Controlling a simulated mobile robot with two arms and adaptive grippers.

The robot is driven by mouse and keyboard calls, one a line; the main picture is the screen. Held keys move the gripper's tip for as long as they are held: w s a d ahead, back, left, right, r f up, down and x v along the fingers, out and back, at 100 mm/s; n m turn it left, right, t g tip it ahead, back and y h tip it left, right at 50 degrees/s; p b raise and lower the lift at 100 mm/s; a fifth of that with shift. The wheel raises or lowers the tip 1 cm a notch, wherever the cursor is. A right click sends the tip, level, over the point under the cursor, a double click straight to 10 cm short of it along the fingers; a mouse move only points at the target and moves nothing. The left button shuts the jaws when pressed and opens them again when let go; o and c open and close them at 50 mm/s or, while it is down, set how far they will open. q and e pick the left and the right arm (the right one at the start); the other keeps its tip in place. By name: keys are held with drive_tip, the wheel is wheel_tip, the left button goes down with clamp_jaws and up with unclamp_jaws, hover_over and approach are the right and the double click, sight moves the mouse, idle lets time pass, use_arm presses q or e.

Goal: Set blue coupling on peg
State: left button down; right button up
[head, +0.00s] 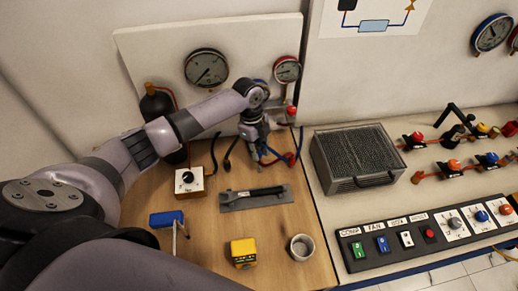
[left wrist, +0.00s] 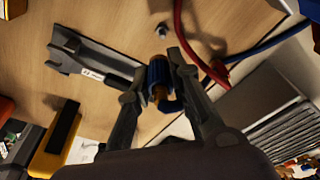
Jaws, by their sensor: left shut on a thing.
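The blue coupling (left wrist: 158,78) is between the fingers of my left gripper (left wrist: 160,85) in the left wrist view. The gripper is shut on it, and a brass-coloured part shows at its lower side. A small grey upright piece (left wrist: 162,30), possibly the peg, stands on the wood just beyond the coupling in the left wrist view. It looks apart from the coupling. My right gripper is not in view.
A grey plate with a black bar (head: 256,197) lies in front of the gripper. A white knob box (head: 189,181), yellow block (head: 243,251), blue clamp-like item (head: 167,219) and grey cup (head: 302,247) stand around it. A grey finned box (head: 357,157) is at right.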

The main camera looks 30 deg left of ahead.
use_arm(q)
drive_tip(key=shift+w, duration=0.2)
drive_tip(key=shift+w+f+b, duration=0.25)
drive_tip(key=shift+f+b, duration=0.2)
drive_tip(key=shift+f, duration=0.9)
wheel_tip(320, 180, down, 3)
drive_tip(key=shift+r+b, duration=0.1)
drive_tip(key=shift+b, duration=1)
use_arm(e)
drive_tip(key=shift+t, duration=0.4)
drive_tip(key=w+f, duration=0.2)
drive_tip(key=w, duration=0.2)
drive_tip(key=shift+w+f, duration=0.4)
use_arm(q)
drive_tip(key=shift+r, duration=0.1)
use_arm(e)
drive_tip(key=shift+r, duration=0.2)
use_arm(q)
drive_tip(key=shift+p, duration=0.35)
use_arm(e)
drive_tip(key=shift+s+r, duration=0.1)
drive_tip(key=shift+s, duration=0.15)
use_arm(q)
drive_tip(key=shift+f, duration=0.35)
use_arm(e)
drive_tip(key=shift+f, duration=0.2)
